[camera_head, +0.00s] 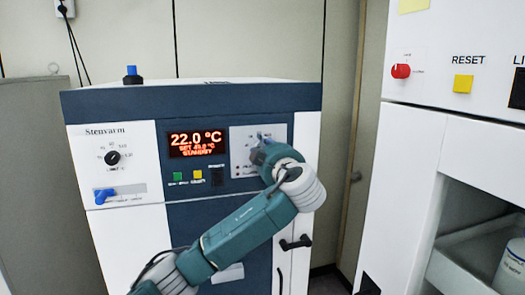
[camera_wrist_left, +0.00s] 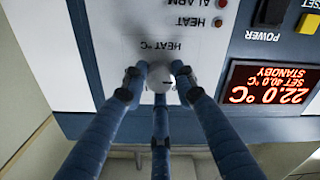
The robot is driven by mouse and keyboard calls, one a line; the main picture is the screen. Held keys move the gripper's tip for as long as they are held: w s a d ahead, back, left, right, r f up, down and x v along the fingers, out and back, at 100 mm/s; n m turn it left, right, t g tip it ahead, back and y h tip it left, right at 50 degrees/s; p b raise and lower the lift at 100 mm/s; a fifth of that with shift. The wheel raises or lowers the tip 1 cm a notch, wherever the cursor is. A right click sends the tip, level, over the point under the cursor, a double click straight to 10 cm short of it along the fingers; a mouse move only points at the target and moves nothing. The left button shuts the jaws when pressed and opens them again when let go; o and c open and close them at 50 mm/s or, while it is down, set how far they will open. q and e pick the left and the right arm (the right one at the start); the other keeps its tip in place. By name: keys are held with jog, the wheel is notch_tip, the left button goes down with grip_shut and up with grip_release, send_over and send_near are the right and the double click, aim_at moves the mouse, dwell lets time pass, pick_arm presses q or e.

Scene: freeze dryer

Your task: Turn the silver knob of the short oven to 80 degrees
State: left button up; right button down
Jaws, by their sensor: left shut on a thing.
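The short oven (camera_head: 130,245) stands ahead, white with a dark blue top band. Its display (camera_head: 197,143) reads 22.0 °C, a set value of 40.0 °C and STANDBY; it shows upside down in the left wrist view (camera_wrist_left: 270,84). In the head view my left gripper (camera_head: 262,152) reaches the panel and hides the knob. My right gripper is not in view.
Left of the display are a black dial (camera_head: 112,158) and a blue valve handle (camera_head: 104,195). Green, yellow and black buttons (camera_head: 197,175) sit under the display. A taller white machine (camera_head: 412,165) with a red knob (camera_head: 401,71) stands at the right.

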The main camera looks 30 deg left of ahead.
pick_arm(q)
jog(key=shift+f+m+b, duration=0.15)
jog(key=shift+m+b, duration=1.4)
jog(key=shift+m, duration=2.8)
jog(key=shift+f+m+b, duration=0.1)
jog(key=shift+m+b, duration=1.4)
jog(key=shift+m, duration=2.85)
jog(key=o, duration=1)
jog(key=shift+o, duration=0.8)
jog(key=shift+r, duration=0.15)
jog(key=v, duration=1.2)
